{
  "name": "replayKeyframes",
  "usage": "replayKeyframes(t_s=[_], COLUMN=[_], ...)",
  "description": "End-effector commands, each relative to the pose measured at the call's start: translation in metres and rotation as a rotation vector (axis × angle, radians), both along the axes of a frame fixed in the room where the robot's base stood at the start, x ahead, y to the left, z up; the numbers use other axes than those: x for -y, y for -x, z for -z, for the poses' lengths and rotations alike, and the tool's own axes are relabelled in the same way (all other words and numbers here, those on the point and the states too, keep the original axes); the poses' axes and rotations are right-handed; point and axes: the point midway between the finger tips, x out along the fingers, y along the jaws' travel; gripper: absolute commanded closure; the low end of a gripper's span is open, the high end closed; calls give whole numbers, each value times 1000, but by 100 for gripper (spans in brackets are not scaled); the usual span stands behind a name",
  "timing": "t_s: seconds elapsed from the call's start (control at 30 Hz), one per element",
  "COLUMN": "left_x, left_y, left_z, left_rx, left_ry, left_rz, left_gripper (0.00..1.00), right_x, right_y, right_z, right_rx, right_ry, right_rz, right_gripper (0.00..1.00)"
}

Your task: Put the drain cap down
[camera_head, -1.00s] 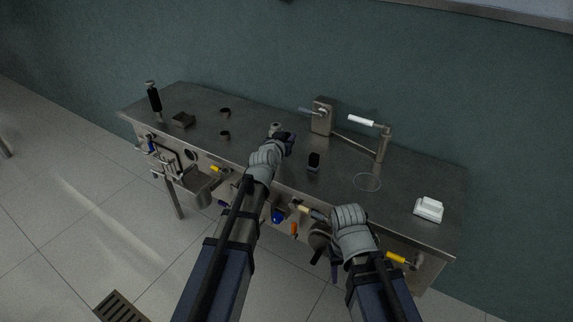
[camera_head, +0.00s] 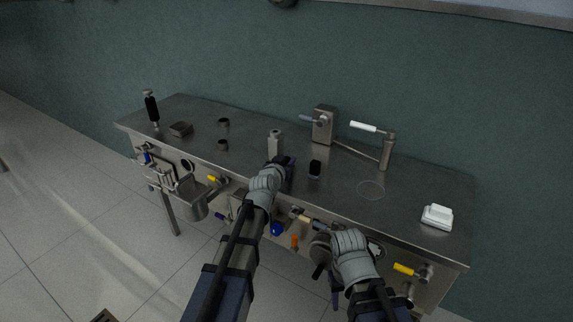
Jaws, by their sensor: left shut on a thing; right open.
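My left gripper (camera_head: 287,166) is over the front part of the steel bench top (camera_head: 245,165), just in front of an upright metal cylinder (camera_head: 275,143). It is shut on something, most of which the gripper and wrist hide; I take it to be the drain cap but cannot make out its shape. I cannot tell if it touches the bench. My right gripper (camera_head: 318,230) is open at the bench's front panel, beside a tan handle (camera_head: 300,215). Its fingertips are hard to make out.
Behind are a metal box (camera_head: 323,125) and a post with a white handle (camera_head: 364,127). A clear ring (camera_head: 370,190) and a white block (camera_head: 437,217) lie right.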

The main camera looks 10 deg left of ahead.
Motion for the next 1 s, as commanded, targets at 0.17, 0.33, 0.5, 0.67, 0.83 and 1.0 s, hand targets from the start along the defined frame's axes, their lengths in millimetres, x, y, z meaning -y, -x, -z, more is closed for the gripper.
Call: replayKeyframes(t_s=[0.17,0.33,0.5,0.67,0.83,1.0], left_x=[0,0,0,0,-1,-4], left_y=[0,0,0,0,14,42], left_z=[3,2,2,-1,-5,-14], left_rx=[0,0,0,0,0,0], left_ry=[0,0,0,0,0,1], left_rz=[0,0,0,0,0,-1], left_gripper=[100,52,52,52,52,52], right_x=[0,0,0,0,0,0], right_y=[0,0,0,0,0,0], right_z=[3,2,2,-1,-5,-14], right_rx=[0,0,0,0,0,0], right_ry=[0,0,0,0,0,0], right_rz=[0,0,0,0,0,0], right_gripper=[50,50,50,50,50,50])
